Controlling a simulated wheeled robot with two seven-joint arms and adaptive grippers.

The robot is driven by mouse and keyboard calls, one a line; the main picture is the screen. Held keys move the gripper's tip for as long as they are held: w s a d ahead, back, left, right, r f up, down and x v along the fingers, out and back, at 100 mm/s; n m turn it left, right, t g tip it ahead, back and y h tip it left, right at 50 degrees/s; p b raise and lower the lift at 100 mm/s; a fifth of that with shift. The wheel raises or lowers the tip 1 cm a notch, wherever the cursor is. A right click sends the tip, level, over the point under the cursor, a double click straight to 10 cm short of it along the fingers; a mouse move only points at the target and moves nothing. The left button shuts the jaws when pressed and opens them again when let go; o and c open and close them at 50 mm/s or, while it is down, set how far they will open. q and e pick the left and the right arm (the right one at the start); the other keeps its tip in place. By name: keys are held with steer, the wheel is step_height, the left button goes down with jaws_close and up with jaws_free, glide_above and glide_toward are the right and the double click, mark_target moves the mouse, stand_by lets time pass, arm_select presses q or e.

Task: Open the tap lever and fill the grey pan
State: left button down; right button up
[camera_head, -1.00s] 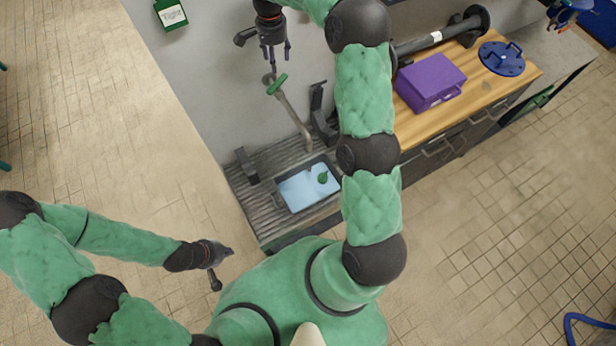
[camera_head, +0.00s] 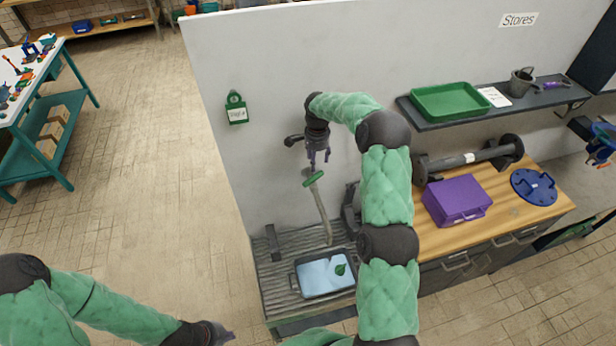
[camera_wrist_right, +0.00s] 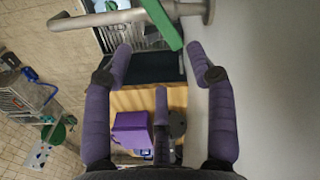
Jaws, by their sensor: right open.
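The green tap lever (camera_head: 314,179) sits on top of the bent grey tap (camera_head: 322,208). The grey pan (camera_head: 297,285) stands below on the ribbed drainboard, with a pale blue surface and a small green object inside. I cannot make out a water stream. My right gripper (camera_head: 319,160) is open and empty, its fingers pointing down just above the lever. In the right wrist view the lever (camera_wrist_right: 160,22) lies ahead of my open fingers (camera_wrist_right: 158,62), with no clear contact. My left gripper (camera_head: 222,336) is at the bottom edge, away from the sink; its fingers are barely visible.
The ribbed drainboard (camera_head: 275,293) meets a wooden worktop (camera_head: 515,207) with a purple case (camera_head: 457,201), a blue lid (camera_head: 534,186) and a dark flanged pipe (camera_head: 465,159). A wall shelf (camera_head: 440,125) holds a green tray (camera_head: 450,101). The wall is close behind the tap. Floor at left is clear.

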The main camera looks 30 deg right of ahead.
mark_target(315, 178)
step_height(315, 178, down, 11)
steer(key=shift+f+p, duration=0.1)
steer(key=shift+p, duration=0.9)
jaws_close()
steer(key=shift+w, duration=0.1)
